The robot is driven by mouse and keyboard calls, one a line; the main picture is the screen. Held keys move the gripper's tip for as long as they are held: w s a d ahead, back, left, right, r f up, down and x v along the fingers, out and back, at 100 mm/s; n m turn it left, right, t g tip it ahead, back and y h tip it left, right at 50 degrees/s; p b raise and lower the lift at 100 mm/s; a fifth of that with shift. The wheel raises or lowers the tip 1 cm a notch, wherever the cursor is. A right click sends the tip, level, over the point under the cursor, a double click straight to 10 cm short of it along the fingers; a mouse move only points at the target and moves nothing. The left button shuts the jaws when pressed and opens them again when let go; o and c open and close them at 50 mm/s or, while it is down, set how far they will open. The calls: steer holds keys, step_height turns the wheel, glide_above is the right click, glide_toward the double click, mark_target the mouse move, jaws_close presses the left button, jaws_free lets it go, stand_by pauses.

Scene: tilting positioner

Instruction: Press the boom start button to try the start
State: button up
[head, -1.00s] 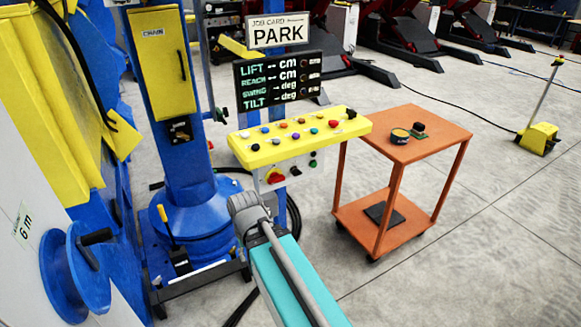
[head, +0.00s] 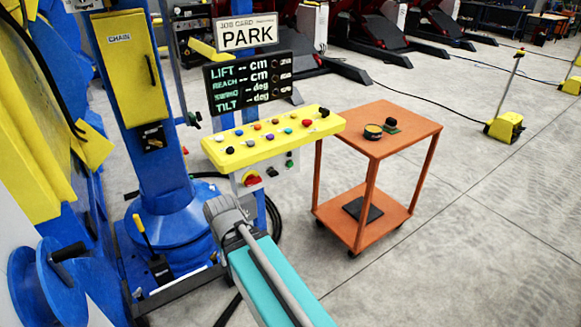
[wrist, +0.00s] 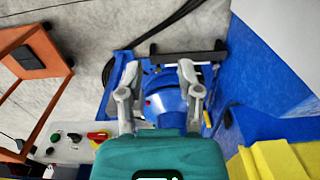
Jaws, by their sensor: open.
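The yellow control console (head: 215,153) stands in front of the blue column, with several coloured buttons on its sloping top. No label marking the boom start button is readable. My gripper (wrist: 159,68) is open and empty, its two grey fingers apart, touching no button. In the head view its fingers are hidden.
A display (head: 248,83) above the console shows dashes for lift, reach, swing and tilt, under a PARK card (head: 249,36). An orange cart (head: 408,125) stands right of the console. The blue column (head: 157,165) is left.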

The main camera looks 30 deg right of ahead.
jaws_close()
stand_by(1.1)
